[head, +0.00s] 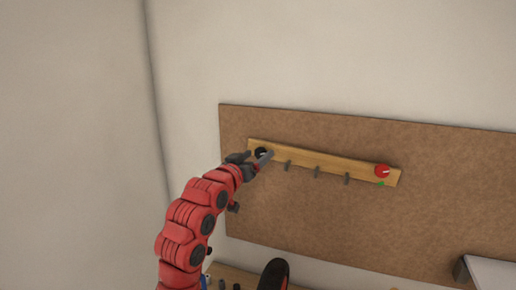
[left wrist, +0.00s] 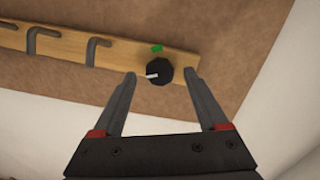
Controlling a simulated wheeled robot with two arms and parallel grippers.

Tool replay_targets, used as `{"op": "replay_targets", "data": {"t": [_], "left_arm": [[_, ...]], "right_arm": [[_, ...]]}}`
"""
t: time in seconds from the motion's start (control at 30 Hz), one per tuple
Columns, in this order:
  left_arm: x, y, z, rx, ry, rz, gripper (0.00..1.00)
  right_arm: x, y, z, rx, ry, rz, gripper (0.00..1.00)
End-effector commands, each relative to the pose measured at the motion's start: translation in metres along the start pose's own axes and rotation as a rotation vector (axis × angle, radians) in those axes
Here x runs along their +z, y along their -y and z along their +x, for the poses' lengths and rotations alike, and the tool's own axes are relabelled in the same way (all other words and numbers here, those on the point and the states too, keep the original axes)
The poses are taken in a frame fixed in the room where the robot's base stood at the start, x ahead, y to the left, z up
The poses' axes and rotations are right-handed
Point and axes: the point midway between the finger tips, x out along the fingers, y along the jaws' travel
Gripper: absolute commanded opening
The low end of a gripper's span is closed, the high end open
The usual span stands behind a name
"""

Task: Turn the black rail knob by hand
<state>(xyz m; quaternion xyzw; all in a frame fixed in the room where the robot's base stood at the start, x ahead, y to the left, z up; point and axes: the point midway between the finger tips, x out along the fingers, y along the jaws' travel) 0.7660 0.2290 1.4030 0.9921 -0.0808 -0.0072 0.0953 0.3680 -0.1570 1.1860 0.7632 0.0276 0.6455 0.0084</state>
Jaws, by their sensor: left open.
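The black rail knob (left wrist: 161,69) sits on one end of the wooden rail (left wrist: 111,50) and has a white pointer line. In the left wrist view the pointer points left, and a green mark (left wrist: 157,48) lies just above the knob. My left gripper (left wrist: 160,76) is open, one finger on either side of the knob, with visible gaps. I cannot tell how far the fingertips reach along it. In the head view the knob (head: 261,151) is partly hidden by my left gripper (head: 258,157) at the rail's left end. My right gripper does not show.
The rail carries several grey hooks (head: 317,171) and a red knob (head: 382,171) at its right end, with a green mark below it. The rail is on a brown board (head: 330,225) on a pale wall. A light-topped surface (head: 492,272) stands at lower right.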

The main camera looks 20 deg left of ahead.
Motion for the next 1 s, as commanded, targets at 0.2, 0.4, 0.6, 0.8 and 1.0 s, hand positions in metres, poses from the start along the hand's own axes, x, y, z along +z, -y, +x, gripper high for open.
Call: {"op": "replay_targets", "data": {"t": [0.2, 0.4, 0.6, 0.8, 1.0], "left_arm": [[0.0004, -0.0002, 0.0124, -0.001, 0.002, 0.001, 0.76], [0.0009, 0.0002, 0.013, -0.001, 0.001, 0.001, 0.76], [0.001, 0.0003, 0.0129, -0.001, 0.001, 0.001, 0.51], [0.001, 0.0003, 0.0129, -0.001, 0.001, 0.0, 0.15], [0.0012, 0.0002, 0.0129, -0.001, 0.001, 0.001, 0.0]], "right_arm": [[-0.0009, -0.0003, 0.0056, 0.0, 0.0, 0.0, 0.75], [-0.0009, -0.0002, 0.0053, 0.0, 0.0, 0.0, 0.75], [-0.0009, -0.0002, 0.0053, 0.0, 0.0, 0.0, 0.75], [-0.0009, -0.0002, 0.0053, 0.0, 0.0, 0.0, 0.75], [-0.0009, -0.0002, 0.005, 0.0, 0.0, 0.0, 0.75]]}}
